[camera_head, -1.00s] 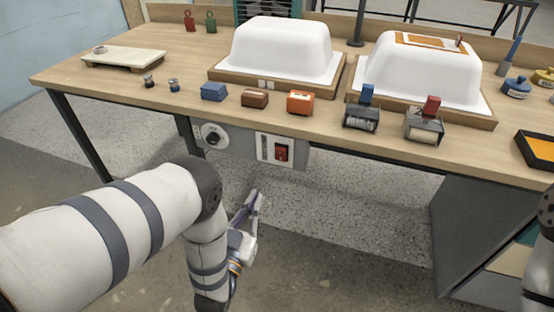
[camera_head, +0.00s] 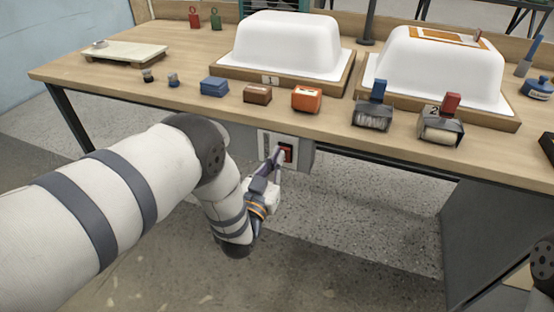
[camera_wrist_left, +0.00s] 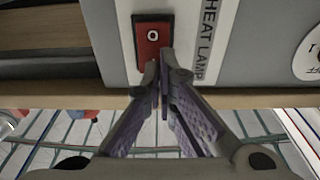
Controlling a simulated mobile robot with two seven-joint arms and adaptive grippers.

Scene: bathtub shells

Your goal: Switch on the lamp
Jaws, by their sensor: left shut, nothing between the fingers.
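The red rocker switch (camera_head: 287,152) sits in a white panel (camera_head: 265,146) on a grey box under the table's front edge. In the left wrist view the red switch (camera_wrist_left: 153,38) shows an "O" mark near its middle, and the label beside it (camera_wrist_left: 209,40) reads "HEAT LAMP". My left gripper (camera_head: 279,154) is shut and empty, its tips at the switch. In the wrist view the gripper tips (camera_wrist_left: 164,60) overlap the switch's lower right edge; I cannot tell whether they touch it. The lamp itself is not clearly seen. My right gripper is out of view.
Two white tub shells (camera_head: 285,45) (camera_head: 436,68) stand on wooden bases on the table. Blue, brown and orange blocks (camera_head: 306,99) and two brush holders (camera_head: 373,116) line the front edge, above the switch. The floor below is open.

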